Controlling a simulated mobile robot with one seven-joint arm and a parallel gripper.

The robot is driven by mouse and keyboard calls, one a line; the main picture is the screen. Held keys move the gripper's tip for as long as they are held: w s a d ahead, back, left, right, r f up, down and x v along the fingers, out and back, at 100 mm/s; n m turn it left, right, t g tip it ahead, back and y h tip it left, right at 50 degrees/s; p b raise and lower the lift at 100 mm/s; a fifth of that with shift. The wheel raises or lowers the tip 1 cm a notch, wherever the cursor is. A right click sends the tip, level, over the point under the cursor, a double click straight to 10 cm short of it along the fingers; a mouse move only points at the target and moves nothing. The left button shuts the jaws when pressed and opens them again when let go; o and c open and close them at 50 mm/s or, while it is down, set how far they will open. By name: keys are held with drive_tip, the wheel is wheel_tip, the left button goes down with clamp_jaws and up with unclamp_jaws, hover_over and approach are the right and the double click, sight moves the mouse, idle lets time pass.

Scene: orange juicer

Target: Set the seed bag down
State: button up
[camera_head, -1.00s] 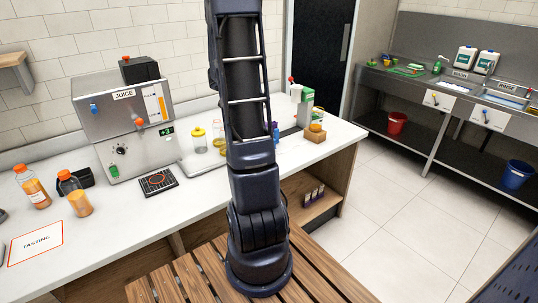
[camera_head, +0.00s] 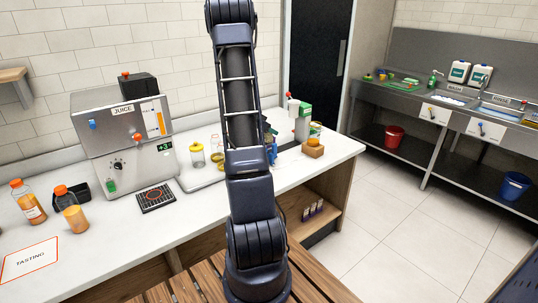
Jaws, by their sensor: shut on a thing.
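I cannot pick out the seed bag; my arm crosses the middle of the head view and covers part of the counter (camera_head: 215,205). My gripper cannot be made out, and its hold is hidden. A small dark and blue shape shows just right of the arm above the counter; I cannot tell what it is.
The steel juice machine (camera_head: 122,145) stands left, with two orange-capped bottles (camera_head: 27,203) (camera_head: 70,210) and a tasting card (camera_head: 30,260) nearby.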

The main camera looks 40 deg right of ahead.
sight(272, 154)
wheel_tip(272, 154, down, 13)
drive_tip(key=shift+r, duration=0.2)
idle(0.3)
drive_tip(key=shift+f, duration=0.6)
drive_tip(key=o, duration=1.1)
drive_tip(key=shift+r, duration=0.5)
drive_tip(key=v, duration=1.2)
drive_tip(key=shift+r, duration=0.15)
